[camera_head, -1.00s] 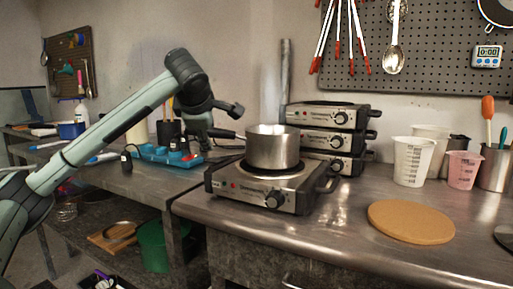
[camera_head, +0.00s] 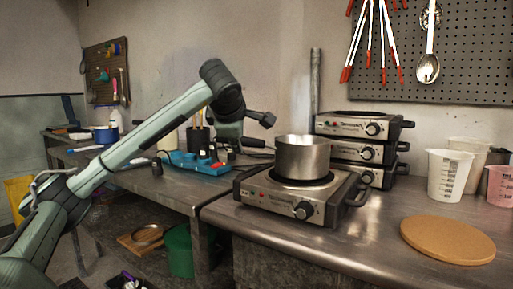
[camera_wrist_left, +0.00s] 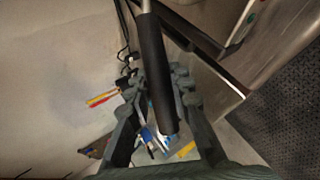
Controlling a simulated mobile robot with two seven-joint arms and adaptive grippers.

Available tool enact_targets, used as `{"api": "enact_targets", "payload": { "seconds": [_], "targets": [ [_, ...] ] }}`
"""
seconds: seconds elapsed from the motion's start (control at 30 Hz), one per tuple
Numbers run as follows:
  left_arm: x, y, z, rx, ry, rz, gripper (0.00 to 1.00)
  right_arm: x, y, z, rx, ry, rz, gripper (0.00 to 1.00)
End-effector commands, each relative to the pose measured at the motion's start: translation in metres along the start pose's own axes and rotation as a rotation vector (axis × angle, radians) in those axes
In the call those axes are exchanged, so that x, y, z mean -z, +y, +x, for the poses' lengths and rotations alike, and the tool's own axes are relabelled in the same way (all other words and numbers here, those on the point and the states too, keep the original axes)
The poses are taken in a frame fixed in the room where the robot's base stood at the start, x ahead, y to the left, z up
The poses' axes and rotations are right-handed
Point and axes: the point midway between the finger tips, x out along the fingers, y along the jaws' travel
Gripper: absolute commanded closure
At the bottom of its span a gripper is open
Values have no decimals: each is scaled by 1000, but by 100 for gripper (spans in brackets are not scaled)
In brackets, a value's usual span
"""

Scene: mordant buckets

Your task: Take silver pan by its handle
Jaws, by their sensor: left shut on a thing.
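The silver pan (camera_head: 303,158) stands upright on the hot plate (camera_head: 292,205), which sits near the left end of the metal counter. Its dark handle (camera_wrist_left: 154,70) runs lengthwise through the left wrist view, between the two fingers. My left gripper (camera_wrist_left: 163,78) is shut on this handle. In the head view my left gripper (camera_head: 236,143) is just left of the pan, and its fingertips are hard to make out. My right gripper is not in view.
More hot plates are stacked (camera_head: 358,150) close behind the pan. A blue tray (camera_head: 195,161) with small bottles lies to the left, behind the arm. A round cork mat (camera_head: 447,240) and measuring cups (camera_head: 447,175) are on the right. The counter between is clear.

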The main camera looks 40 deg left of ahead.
Motion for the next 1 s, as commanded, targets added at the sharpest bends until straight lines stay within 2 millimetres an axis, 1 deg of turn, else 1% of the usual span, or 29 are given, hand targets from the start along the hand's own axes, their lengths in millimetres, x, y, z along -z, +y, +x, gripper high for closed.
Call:
{"api": "enact_targets", "payload": {
  "seconds": [0.37, 0.63, 0.7, 0.77, 1.0],
  "targets": [
    [0, 15, -10, -7, -4, -4, 100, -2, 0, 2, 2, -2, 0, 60],
    [-1, 38, -26, -8, -5, -7, 100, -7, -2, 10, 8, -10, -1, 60],
    [6, 36, -32, -8, -2, -6, 100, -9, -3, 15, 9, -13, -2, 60],
    [11, 36, -38, -7, -2, -5, 100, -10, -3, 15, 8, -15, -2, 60],
    [30, 39, -63, -8, -2, -6, 100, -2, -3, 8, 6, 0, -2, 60]
  ]
}}
